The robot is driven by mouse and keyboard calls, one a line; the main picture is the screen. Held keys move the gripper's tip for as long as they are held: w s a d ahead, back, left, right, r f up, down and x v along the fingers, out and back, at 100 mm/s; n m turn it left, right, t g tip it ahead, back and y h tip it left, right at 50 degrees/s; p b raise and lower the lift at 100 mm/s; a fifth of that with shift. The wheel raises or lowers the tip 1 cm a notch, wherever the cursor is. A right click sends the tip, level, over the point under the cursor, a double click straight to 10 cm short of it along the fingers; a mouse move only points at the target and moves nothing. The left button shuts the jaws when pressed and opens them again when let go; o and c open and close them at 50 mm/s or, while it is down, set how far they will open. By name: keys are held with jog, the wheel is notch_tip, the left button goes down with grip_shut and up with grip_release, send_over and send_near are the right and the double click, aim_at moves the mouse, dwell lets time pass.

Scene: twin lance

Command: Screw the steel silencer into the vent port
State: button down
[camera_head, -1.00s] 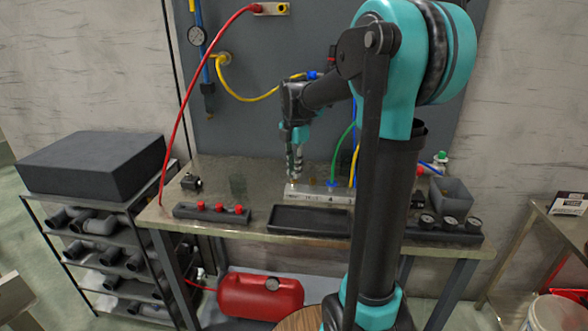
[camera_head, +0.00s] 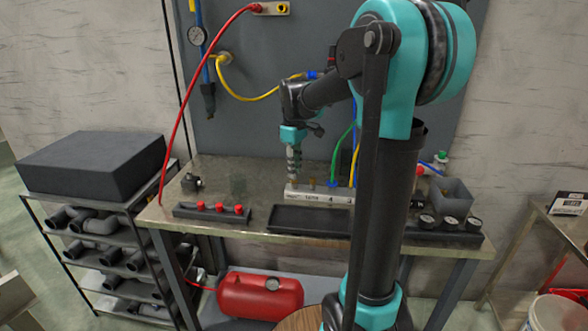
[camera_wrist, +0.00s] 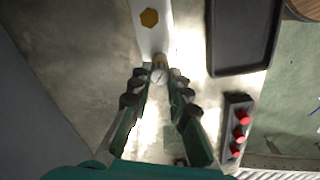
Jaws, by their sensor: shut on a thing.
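My gripper (camera_head: 293,177) points straight down over the left end of the pale manifold block (camera_head: 342,196) on the bench. In the wrist view my gripper (camera_wrist: 157,82) is shut on the steel silencer (camera_wrist: 158,75), whose round top shows between the fingertips. The silencer stands upright at the near end of the block (camera_wrist: 152,38), with brass colour just beyond it. Its lower end and the vent port under it are hidden, so I cannot tell how deep it sits. A brass hex fitting (camera_wrist: 149,17) is farther along the block.
An empty black tray (camera_head: 308,220) and a holder with red-capped parts (camera_head: 212,211) lie in front. Green (camera_head: 341,155) and yellow hoses rise from the block. A grey bin (camera_head: 451,197) and gauges (camera_head: 450,222) stand at the right. The bench's left back is mostly clear.

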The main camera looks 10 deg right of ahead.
jog(key=m, duration=0.7)
jog(key=c, duration=1.6)
grip_release()
